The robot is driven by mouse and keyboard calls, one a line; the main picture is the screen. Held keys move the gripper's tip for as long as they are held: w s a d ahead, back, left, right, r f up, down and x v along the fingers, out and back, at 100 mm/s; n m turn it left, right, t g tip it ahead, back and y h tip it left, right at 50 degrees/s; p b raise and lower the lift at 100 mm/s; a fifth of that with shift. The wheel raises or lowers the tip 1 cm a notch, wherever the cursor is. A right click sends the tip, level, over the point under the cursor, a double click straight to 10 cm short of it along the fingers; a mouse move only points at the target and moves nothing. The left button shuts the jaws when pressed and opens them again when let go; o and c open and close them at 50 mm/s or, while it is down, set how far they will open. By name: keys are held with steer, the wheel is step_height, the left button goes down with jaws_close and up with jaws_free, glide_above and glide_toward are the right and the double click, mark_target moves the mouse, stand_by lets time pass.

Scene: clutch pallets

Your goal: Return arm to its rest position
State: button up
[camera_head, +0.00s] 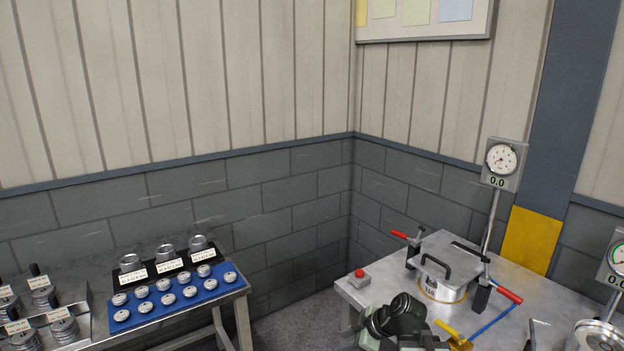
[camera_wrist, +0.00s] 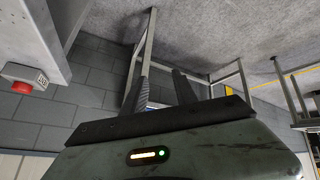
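My arm (camera_head: 405,318) shows at the bottom of the head view as dark, folded links in front of the right-hand metal table. Its fingertips cannot be made out there. In the wrist view my gripper (camera_wrist: 162,75) shows two dark fingers standing apart, with nothing between them. Past the fingers are table legs, grey floor and block wall, seen upside down. The fingers touch nothing that I can see.
The right table (camera_head: 545,310) carries a clamped fixture (camera_head: 442,285), a gauge (camera_head: 502,160) and a red button (camera_head: 359,276). The left table holds a blue tray (camera_head: 150,314) of metal discs and a black labelled rack (camera_head: 165,268). Open floor (camera_head: 300,325) lies between the tables.

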steer(key=s+d+f+m+g+h, duration=0.4)
steer(key=s+d+m, duration=0.4)
steer(key=m, duration=0.7)
steer(key=shift+f+h, duration=0.6)
steer(key=shift+h, duration=0.6)
steer(key=shift+a, duration=0.1)
